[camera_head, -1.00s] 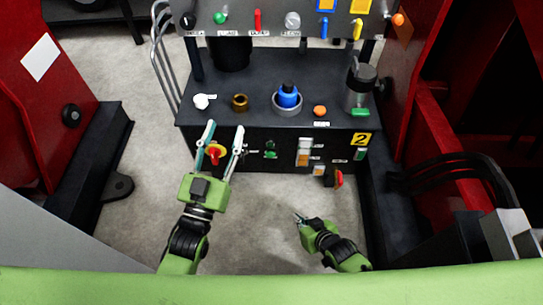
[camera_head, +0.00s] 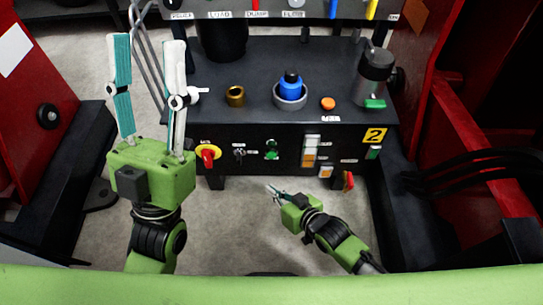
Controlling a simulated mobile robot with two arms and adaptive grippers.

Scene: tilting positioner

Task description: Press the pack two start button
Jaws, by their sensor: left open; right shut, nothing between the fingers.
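A yellow plate marked 2 (camera_head: 374,135) is on the right end of the black console's front face. A small green button (camera_head: 373,153) sits just below it; its label is too small to read. My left gripper (camera_head: 146,42) is open and empty, with its fingers pointing up at the console's left end, away from that button. My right gripper (camera_head: 273,190) is shut and empty. It is in front of and below the console's front face, left of the green button and apart from it.
The console front also carries a red-and-yellow knob (camera_head: 208,155), a green control (camera_head: 271,150), a lit white-orange strip (camera_head: 310,151) and a red knob (camera_head: 348,181). On the console top (camera_head: 265,65) are a blue button (camera_head: 291,83), a brass ring (camera_head: 235,95) and a grey cylinder (camera_head: 375,68). Red panels flank both sides.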

